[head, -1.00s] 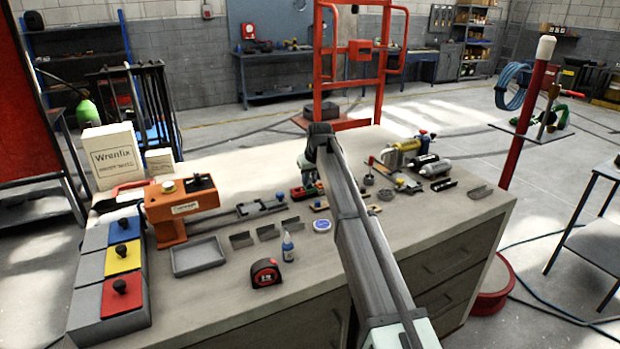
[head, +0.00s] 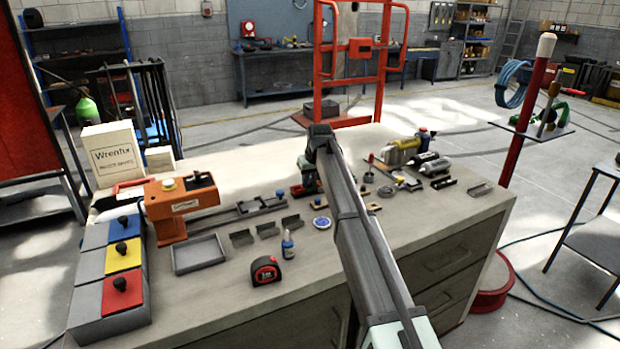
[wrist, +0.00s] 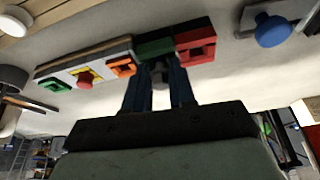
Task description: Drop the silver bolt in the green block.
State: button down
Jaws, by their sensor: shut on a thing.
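In the wrist view, my gripper (wrist: 160,92) points at a row of coloured blocks, its two dark fingers close together. A small grey piece (wrist: 160,72), apparently the silver bolt, shows between the fingertips; its shape is mostly hidden. A dark green block (wrist: 156,47) lies just beyond the fingertips, beside a red block (wrist: 196,43). I cannot tell whether the bolt touches the green block. In the head view, my arm hides the fingertips and most of the blocks.
In the head view, a grey tray (head: 200,254), small bottle (head: 288,245) and tape measure (head: 265,270) stand left of my arm.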

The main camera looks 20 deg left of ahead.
jog(key=c, duration=0.9)
grip_release()
jog(key=shift+f, duration=0.1)
jog(key=shift+o, duration=0.2)
jog(key=shift+s, duration=0.1)
jog(key=shift+c, duration=0.3)
jog(key=o, duration=0.4)
jog(key=shift+a, duration=0.1)
jog(key=shift+c, duration=0.2)
jog(key=shift+r, duration=3.05)
